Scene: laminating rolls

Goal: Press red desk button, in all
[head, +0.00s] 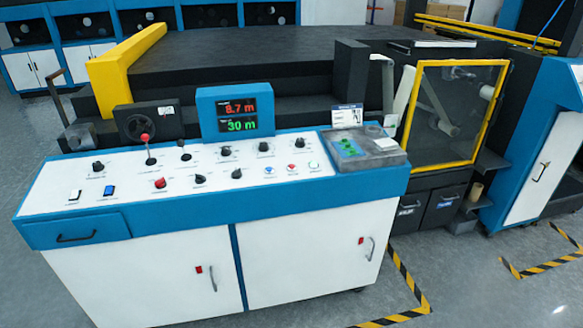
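The control desk (60,205) has a white sloping top with a blue edge and fills the middle of the head view. A small round red button (291,167) sits on the right part of the top, between a blue button (268,170) and a greenish one (313,165). A larger red knob (160,183) sits left of centre near the front. A lever with a red ball top (145,137) stands behind it. Neither gripper is in view, and nothing covers these controls.
A display (238,112) reading 8.7 m and 30 m stands at the desk's back edge. A grey box with green buttons (350,147) is on the right end. Several black knobs dot the top. A yellow-framed machine door (455,115) stands at right. Floor in front is clear.

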